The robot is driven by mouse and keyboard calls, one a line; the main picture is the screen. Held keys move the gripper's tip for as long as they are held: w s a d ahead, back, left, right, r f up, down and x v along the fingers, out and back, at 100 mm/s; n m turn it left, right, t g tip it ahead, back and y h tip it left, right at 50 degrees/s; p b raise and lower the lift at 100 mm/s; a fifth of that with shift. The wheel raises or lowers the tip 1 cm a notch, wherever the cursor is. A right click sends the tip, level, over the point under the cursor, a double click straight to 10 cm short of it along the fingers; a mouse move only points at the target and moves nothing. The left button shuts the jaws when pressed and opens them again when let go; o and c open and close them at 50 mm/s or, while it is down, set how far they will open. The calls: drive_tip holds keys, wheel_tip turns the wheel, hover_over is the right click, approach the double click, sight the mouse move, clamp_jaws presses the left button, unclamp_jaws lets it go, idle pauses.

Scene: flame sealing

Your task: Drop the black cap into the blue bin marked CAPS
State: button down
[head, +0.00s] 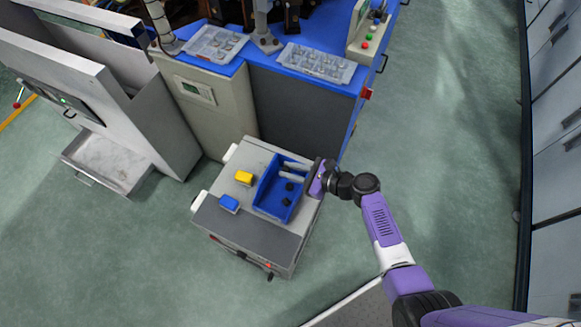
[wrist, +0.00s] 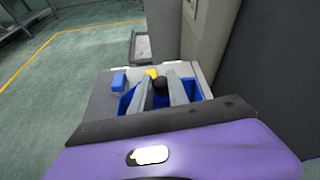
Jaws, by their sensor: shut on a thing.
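The blue bin (head: 266,198) stands on top of a grey cart. Its blue walls also show on both sides of my fingers in the wrist view (wrist: 194,90). My gripper (head: 285,170) reaches in from the right, with its two grey fingers over the bin. In the wrist view, my gripper (wrist: 160,82) is shut on a round black cap (wrist: 160,83) near its fingertips. Dark pieces (head: 287,201) show inside the bin below the fingers in the head view. No CAPS lettering is readable.
A yellow box (head: 244,178) and a small blue box (head: 229,203) sit on the grey cart (head: 253,156) left of the bin. A blue-topped bench (head: 262,80) with clear trays stands behind. Open green floor (head: 440,120) lies to the right.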

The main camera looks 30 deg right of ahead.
wheel_tip(320, 180, down, 6)
drive_tip(key=b, duration=0.5)
drive_tip(key=shift+b, duration=0.3)
drive_tip(key=c, duration=1.2)
unclamp_jaws()
drive_tip(key=p+v, duration=0.1)
drive_tip(key=v, duration=0.7)
drive_tip(key=shift+a, duration=0.1)
